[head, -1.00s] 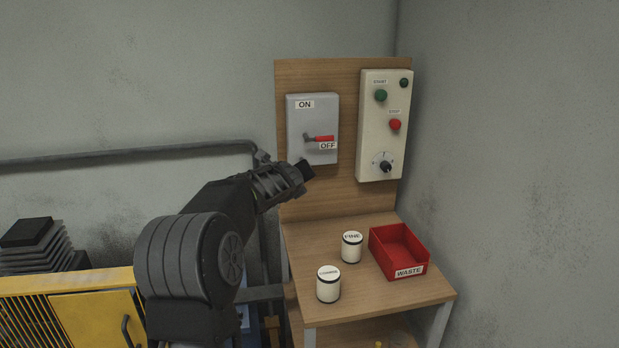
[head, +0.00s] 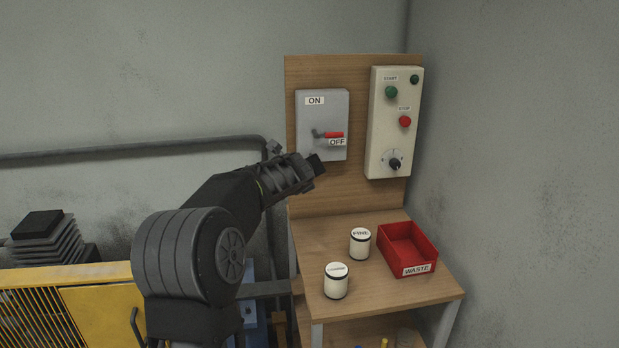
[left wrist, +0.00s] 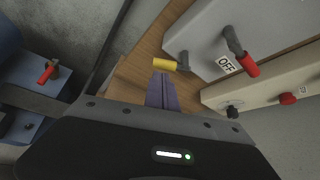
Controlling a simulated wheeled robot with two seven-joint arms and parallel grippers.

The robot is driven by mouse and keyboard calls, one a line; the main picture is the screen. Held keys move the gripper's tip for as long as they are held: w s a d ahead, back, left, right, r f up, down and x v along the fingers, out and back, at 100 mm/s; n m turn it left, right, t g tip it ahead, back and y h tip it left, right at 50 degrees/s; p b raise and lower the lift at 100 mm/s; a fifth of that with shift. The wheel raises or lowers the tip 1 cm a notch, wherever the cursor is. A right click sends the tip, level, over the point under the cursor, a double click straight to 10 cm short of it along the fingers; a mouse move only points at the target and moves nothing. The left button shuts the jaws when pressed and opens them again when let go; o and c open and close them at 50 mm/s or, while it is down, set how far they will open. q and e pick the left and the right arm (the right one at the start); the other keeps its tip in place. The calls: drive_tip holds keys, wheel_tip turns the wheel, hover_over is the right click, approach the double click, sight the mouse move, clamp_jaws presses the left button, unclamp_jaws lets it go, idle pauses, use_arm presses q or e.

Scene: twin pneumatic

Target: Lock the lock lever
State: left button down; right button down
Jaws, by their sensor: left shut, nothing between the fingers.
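A grey switch box (head: 335,105) with ON and OFF labels hangs on the wooden board. Its red-handled lever (head: 332,134) points right beside OFF; the lever also shows in the left wrist view (left wrist: 245,62). In the left wrist view a short yellow handle (left wrist: 164,65) sits on a grey stub at the box's edge. No label tells me which one is the lock lever. My left gripper (head: 318,164) is just below the box in the head view. Its fingers (left wrist: 160,92) are shut and empty, with the tips close to the yellow handle; contact is unclear. My right gripper is out of view.
A control panel (head: 385,145) hangs to the right. A blue unit with another red handle (left wrist: 48,72) is at left in the left wrist view.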

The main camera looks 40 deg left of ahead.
use_arm(q)
drive_tip(key=b+v, duration=0.1)
drive_tip(key=v, duration=0.5)
drive_tip(key=shift+s, duration=0.2)
idle(0.4)
